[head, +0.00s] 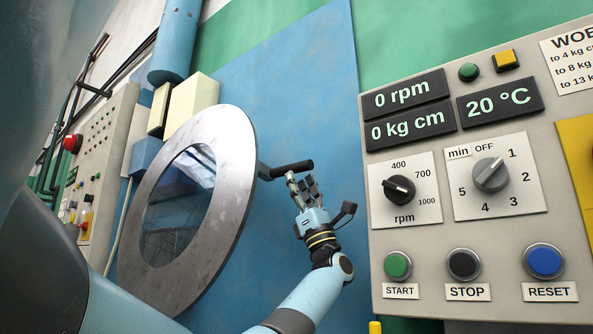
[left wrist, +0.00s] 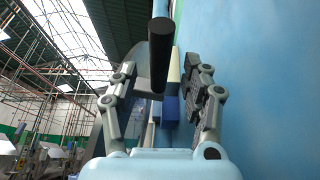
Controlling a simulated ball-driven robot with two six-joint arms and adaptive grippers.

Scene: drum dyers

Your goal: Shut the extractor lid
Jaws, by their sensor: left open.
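The extractor lid (head: 231,150) is a round grey metal ring with a dark glass window (head: 180,205), left of centre in the head view. I cannot tell exactly how far it stands from the blue front. A black bar handle (head: 293,170) sticks out from its right edge. My left gripper (head: 303,184) is just below the handle, with its fingers pointing up at it. In the left wrist view the handle (left wrist: 159,55) shows between the two spread fingers, beyond or level with their tips, with gaps on both sides. My right gripper is not in view.
A control panel (head: 405,235) with knobs, displays and START, STOP and RESET buttons stands close to the right of my left gripper. The blue wall (head: 320,80) lies behind the handle. Another panel (head: 97,150) with a red button is at far left.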

